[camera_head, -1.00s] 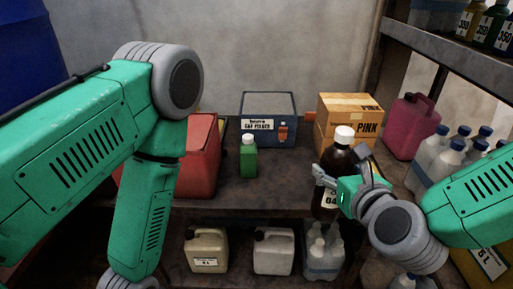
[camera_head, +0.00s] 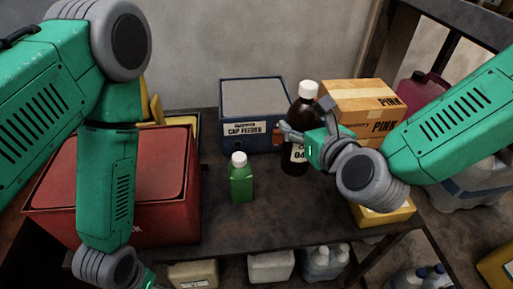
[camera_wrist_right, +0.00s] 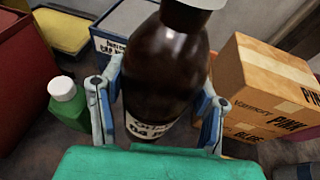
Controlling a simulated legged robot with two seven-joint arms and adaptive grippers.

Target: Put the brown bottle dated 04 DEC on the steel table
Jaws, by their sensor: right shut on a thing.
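A brown bottle (camera_head: 303,103) with a white cap and a white label stands upright in the grip of my right gripper (camera_head: 296,140). Only "04" can be read on the label. In the right wrist view, the fingers (camera_wrist_right: 160,100) are closed on both sides of the bottle (camera_wrist_right: 165,65). The bottle is over the dark steel table (camera_head: 270,215), left of the carton; I cannot tell whether its base touches the top. My left gripper (camera_head: 145,284) is cut off at the bottom edge, so its fingers are mostly hidden.
A green bottle (camera_head: 241,182) stands mid-table. A red bin (camera_head: 160,215) fills the left side, and a blue cap feeder box (camera_head: 253,100) stands behind. Cartons marked PINK (camera_head: 365,100) stand at the right. The front middle of the table is clear.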

